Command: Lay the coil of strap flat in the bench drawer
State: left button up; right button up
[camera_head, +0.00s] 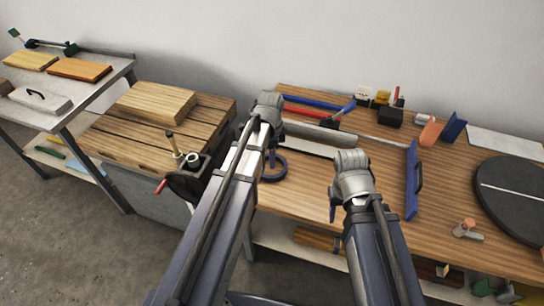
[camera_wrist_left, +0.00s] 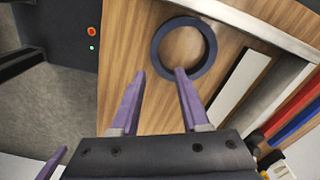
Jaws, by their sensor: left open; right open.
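The coil of strap is a dark blue ring (camera_head: 281,171) lying flat on a wooden surface near the bench's front edge. In the left wrist view the ring (camera_wrist_left: 206,62) lies just beyond my fingertips. My left gripper (camera_wrist_left: 160,73) is open and empty; its right fingertip overlaps the ring's near rim in that view, and I cannot tell whether they touch. In the head view my left arm partly covers the ring. My right gripper (camera_head: 333,212) is open above the bench, apart from the ring. A blue panel with a dark handle (camera_head: 412,180), to the right, looks like the drawer front.
A dark round disc (camera_head: 515,200) lies at the bench's right. Red and blue bars (camera_head: 312,103), a black block (camera_head: 390,117) and small items line the back. A wooden-topped unit (camera_head: 215,110) stands to the left. Bare wood shows between the blue panel and the disc.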

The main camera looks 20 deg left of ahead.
pick_arm(q)
notch_tip(320, 180, up, 6)
jog(key=p, duration=0.5)
jog(key=s+d+n+y, duration=0.1)
jog(key=s+d+n, duration=0.9)
jog(key=s+d, duration=0.3)
jog(key=shift+s, duration=1)
pick_arm(e)
notch_tip(320, 180, up, 6)
jog(key=shift+f, duration=0.15)
pick_arm(q)
jog(key=shift+o, duration=0.2)
